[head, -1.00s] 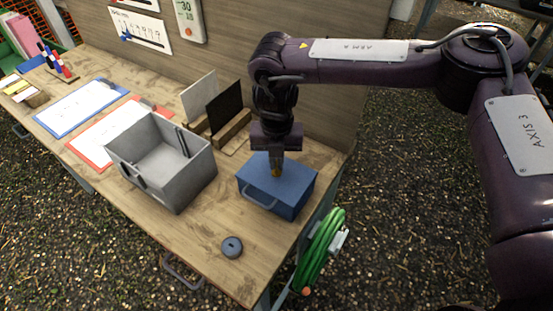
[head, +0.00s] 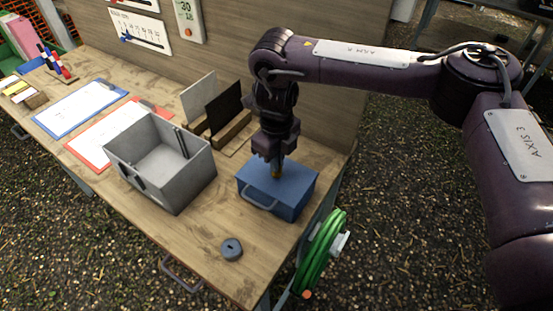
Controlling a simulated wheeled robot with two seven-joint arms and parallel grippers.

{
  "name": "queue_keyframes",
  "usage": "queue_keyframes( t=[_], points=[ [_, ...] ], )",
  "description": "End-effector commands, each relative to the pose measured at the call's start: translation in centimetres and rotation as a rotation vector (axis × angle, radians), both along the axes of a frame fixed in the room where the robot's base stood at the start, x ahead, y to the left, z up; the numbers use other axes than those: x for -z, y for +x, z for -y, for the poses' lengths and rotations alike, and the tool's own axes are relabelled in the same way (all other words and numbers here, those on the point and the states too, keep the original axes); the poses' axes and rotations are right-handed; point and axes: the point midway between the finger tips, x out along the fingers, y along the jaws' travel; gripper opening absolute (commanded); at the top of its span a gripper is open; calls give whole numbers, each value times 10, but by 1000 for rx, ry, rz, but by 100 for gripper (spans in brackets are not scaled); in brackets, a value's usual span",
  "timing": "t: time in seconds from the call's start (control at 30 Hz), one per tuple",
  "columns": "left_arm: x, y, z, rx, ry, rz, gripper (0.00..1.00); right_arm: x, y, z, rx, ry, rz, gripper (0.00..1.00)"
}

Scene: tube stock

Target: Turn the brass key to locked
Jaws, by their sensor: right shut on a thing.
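The brass key (head: 276,174) shows as a small yellowish piece at the top of the blue box (head: 300,190), right under my right gripper (head: 276,166). My right gripper points down from above and is shut on the key. The fingers and the wrist hide most of the key, so I cannot read its angle or any lock marks. The blue box stands closed on the bench, with a grey handle on its front. My left gripper is not in view.
An open grey bin (head: 190,185) stands left of the box. A dark round padlock-like piece (head: 231,249) lies near the front edge of the wooden bench (head: 190,240). A green hose reel (head: 322,252) hangs at the right end. Card holders (head: 232,130) stand behind.

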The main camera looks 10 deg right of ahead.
Motion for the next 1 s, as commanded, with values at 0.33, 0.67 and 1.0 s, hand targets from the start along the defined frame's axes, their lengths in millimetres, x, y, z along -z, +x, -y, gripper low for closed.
queue_keyframes(
  t=[0.33, 0.67, 1.0],
  points=[
    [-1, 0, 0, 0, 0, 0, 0, -1, 1, 0, -131, 0, 1, 0],
    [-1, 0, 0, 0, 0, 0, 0, -1, 0, 0, -153, -1, 2, 0],
    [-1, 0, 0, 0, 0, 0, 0, -1, 0, 0, -153, 0, 1, 22]
  ],
)
